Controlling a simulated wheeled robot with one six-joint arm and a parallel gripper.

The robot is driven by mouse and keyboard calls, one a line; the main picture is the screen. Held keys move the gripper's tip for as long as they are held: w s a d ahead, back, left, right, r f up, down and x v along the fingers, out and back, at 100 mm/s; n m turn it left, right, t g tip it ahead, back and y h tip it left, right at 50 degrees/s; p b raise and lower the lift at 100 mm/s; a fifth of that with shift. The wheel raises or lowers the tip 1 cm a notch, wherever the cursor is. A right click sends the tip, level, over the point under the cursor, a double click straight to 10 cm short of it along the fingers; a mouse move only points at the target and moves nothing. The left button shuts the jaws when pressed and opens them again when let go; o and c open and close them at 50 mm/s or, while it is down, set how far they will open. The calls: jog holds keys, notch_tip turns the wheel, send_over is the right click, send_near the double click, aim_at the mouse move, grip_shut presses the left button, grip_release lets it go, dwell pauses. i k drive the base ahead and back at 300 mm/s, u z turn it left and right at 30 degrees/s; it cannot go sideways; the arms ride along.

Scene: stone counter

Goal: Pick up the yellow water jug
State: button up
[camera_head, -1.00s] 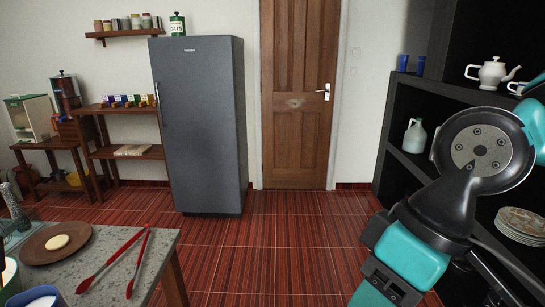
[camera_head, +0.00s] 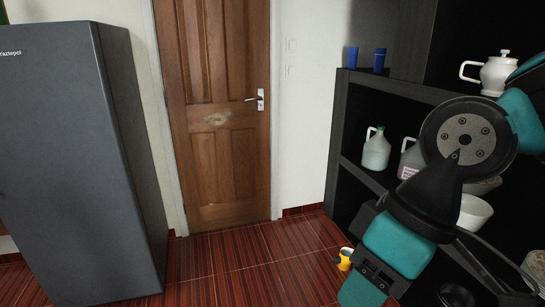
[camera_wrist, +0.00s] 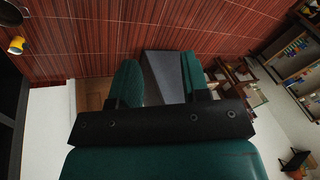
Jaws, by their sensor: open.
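A small yellow object (camera_head: 344,260), likely the yellow water jug, is on the red tiled floor beside the dark shelf unit in the head view. Its right side is partly hidden by my arm. It also shows as a small yellow shape near the left edge of the wrist view (camera_wrist: 16,45). My gripper (camera_wrist: 160,76) is open, with two green fingers apart and nothing held between them. It is well away from the yellow object. My fingers are not seen in the head view.
The dark shelf unit (camera_head: 352,105) at right holds pale jugs (camera_head: 376,150), a white teapot (camera_head: 490,73), blue cups (camera_head: 379,60) and bowls. A grey fridge (camera_head: 75,160) stands at left, a wooden door (camera_head: 218,115) behind. The floor (camera_head: 250,262) between is clear.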

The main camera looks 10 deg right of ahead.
aim_at(343, 263)
jog(key=z, duration=0.35)
jog(key=i, duration=1.5)
jog(key=z, duration=0.3)
